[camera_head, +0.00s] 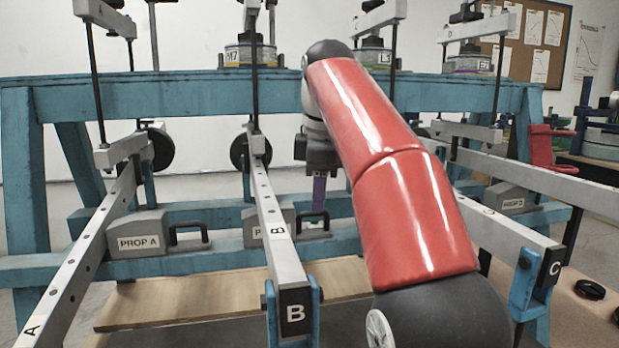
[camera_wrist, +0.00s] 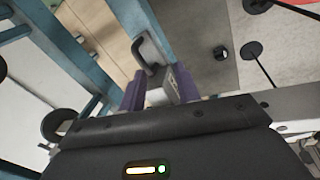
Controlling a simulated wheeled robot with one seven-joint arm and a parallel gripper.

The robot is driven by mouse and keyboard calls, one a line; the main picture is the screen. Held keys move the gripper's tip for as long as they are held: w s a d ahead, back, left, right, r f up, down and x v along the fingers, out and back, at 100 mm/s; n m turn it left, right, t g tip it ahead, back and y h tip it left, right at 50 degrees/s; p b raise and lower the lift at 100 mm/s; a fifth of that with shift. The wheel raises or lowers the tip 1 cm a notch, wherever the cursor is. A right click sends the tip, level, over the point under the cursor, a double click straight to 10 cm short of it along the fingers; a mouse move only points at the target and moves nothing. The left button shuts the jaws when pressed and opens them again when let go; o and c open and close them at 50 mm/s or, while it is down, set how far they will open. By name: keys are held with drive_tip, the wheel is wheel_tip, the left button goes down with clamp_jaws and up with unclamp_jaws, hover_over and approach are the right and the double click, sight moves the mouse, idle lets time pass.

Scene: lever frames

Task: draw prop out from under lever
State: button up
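Grey Prop A (camera_head: 137,235) stands on the blue frame, below lever A (camera_head: 75,270). A second grey prop (camera_head: 270,229) stands by lever B (camera_head: 278,225), its label partly hidden and its black handle (camera_head: 313,222) to the right. Prop D (camera_head: 513,199) is at the right; my red arm hides the area between. My gripper (camera_head: 319,188) points down above the second prop's handle side. In the wrist view its purple fingers (camera_wrist: 160,90) are apart, with a grey prop (camera_wrist: 174,86) and dark handle (camera_wrist: 148,54) showing between and beyond them. I cannot tell whether they touch it or read its label.
Lever C (camera_head: 510,235) runs along the right, close to my arm. A blue crossbeam (camera_head: 170,95) and thin hanging rods stand behind. A wooden board (camera_head: 150,300) lies below the props. Black round pieces (camera_head: 590,289) lie at the far right.

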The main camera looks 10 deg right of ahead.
sight(313, 214)
wheel_tip(313, 214, up, 4)
drive_tip(key=w+n+p, duration=0.2)
drive_tip(key=w+n, duration=0.1)
drive_tip(key=shift+g, duration=0.3)
drive_tip(key=f, duration=0.2)
drive_tip(key=w+f+b, duration=0.1)
drive_tip(key=f, duration=0.2)
drive_tip(key=f+b, duration=0.1)
drive_tip(key=f, duration=0.2)
drive_tip(key=shift+w, duration=0.2)
clamp_jaws()
